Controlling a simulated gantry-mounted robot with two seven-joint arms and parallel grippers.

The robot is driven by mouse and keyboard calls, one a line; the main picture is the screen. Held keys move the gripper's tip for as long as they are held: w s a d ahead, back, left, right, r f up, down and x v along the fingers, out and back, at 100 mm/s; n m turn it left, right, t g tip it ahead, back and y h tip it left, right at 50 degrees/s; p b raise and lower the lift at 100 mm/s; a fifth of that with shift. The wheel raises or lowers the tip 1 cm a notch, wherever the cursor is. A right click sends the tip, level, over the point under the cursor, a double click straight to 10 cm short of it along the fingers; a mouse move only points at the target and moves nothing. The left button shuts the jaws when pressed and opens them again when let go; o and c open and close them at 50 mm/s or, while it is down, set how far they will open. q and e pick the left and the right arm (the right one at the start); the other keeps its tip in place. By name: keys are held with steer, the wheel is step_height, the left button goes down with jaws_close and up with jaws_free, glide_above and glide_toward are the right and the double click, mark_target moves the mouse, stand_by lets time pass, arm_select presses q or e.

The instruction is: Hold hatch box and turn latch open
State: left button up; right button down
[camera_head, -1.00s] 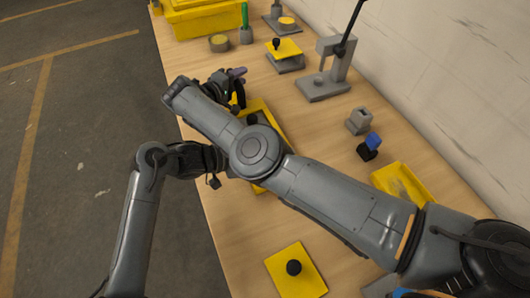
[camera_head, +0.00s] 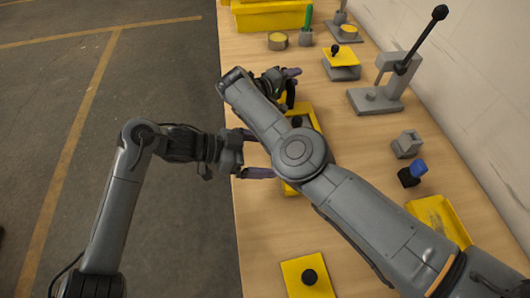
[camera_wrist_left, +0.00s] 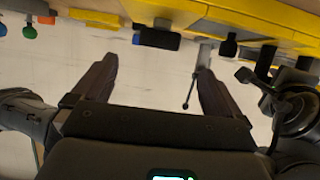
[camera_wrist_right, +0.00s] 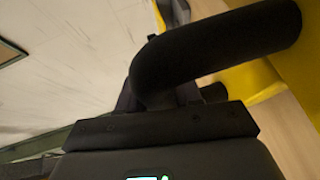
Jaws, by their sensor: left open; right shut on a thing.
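The yellow hatch box (camera_head: 317,118) lies on the table, largely hidden behind my right arm in the head view; a black knob (camera_head: 297,122) shows on it. My right gripper (camera_head: 288,82) is at the box's far end. It is shut on a thick, curved black handle (camera_wrist_right: 215,50), which fills the right wrist view in front of yellow surfaces. My left gripper (camera_head: 262,154) is open and empty at the box's left side, fingers pointing toward it. In the left wrist view its two fingers (camera_wrist_left: 155,80) stand wide apart below the yellow box edge. I cannot tell the latch's angle.
A yellow plate with a black knob (camera_head: 306,277) lies at the near table edge. A yellow tray (camera_head: 438,218), a blue-and-black switch (camera_head: 411,174), a grey block (camera_head: 407,144) and a lever press (camera_head: 385,88) stand on the right. A yellow bin (camera_head: 272,15) is at the back.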

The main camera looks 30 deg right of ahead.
steer(key=c, duration=0.7)
jaws_free()
steer(key=v, duration=0.8)
steer(key=shift+a+f, duration=0.15)
steer(key=shift+w+f, duration=0.1)
